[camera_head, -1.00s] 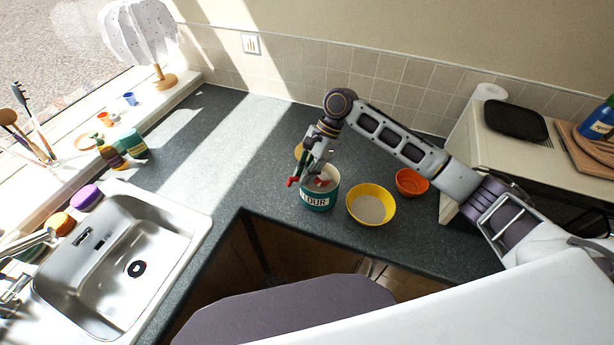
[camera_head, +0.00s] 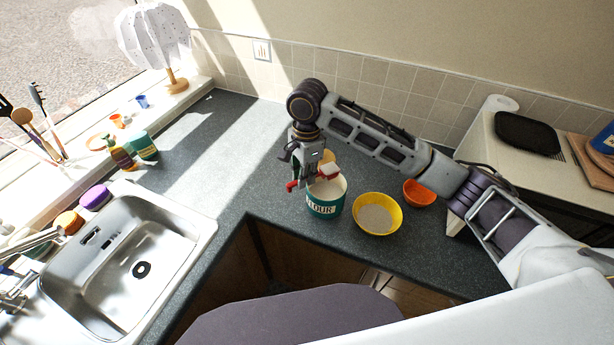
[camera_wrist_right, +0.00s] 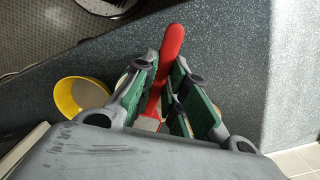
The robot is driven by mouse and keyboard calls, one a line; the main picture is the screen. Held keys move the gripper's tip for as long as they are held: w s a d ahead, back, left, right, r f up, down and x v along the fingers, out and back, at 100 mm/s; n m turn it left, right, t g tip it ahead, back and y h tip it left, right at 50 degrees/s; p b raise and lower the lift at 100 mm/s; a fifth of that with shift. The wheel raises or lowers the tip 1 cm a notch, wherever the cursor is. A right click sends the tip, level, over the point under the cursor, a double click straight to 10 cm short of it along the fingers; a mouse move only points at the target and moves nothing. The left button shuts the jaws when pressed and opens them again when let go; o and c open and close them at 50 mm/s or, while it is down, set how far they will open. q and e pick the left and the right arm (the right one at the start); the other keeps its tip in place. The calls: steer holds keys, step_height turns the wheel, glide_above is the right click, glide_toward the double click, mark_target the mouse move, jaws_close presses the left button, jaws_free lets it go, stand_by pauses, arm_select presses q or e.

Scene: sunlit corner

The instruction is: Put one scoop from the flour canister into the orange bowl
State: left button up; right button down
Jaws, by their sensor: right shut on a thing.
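The teal flour canister (camera_head: 324,206) stands on the counter near its inner corner, with pale flour showing at its open top. My right gripper (camera_head: 302,176) is over the canister's left rim. It is shut on a red-handled scoop (camera_head: 292,186), whose red handle (camera_wrist_right: 170,55) points away between the fingers in the wrist view. A red and white end of the scoop shows above the canister's mouth; whether it carries flour I cannot tell. The orange bowl (camera_head: 420,192) sits to the right, behind the yellow bowl. My left gripper is not in view.
A yellow bowl (camera_head: 378,214) with pale contents stands between the canister and the orange bowl. A yellowish object (camera_head: 327,157) is partly hidden behind the gripper. The sink (camera_head: 130,262) is at left. Counter behind the canister is mostly clear.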

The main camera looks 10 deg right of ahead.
steer(key=shift+s+a+r+t+h, duration=0.1)
steer(key=shift+a+r+t+h, duration=0.1)
steer(key=shift+t+h, duration=0.15)
stand_by(0.7)
